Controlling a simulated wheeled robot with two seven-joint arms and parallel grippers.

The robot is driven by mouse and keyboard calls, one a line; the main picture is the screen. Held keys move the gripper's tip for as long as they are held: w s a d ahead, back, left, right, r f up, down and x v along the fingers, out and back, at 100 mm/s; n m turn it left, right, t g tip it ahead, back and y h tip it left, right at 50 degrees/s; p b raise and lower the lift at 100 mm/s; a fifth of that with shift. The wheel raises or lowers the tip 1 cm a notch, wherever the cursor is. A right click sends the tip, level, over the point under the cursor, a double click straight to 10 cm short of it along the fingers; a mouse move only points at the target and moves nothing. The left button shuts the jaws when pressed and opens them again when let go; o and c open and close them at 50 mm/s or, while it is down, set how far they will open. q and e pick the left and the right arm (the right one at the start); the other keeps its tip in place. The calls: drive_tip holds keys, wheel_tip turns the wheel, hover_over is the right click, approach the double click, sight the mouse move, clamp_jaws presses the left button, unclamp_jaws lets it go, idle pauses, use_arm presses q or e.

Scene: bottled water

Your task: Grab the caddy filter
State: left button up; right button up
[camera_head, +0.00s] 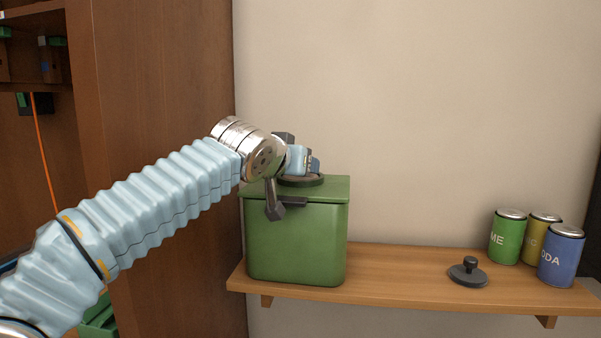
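A green lidded caddy (295,245) stands upright on the left end of the wooden shelf. On its lid is a dark round ring-like piece (308,182), partly hidden by my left wrist; I cannot tell whether the filter is in it. A black round cover with a knob (468,272) lies on the shelf to the right of the caddy. My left gripper (305,163) is just above the dark ring on the lid. Its fingertips are mostly hidden behind the wrist, so its opening and any grip are unclear. My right gripper is not in view.
A green can (508,238), a yellow can (543,227) and a blue can (561,257) stand at the right of the shelf (400,267). The shelf between caddy and black cover is clear. A tall brown cabinet panel (160,90) is at the left.

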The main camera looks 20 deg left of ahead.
use_arm(q)
drive_tip(key=shift+w, duration=0.3)
clamp_jaws()
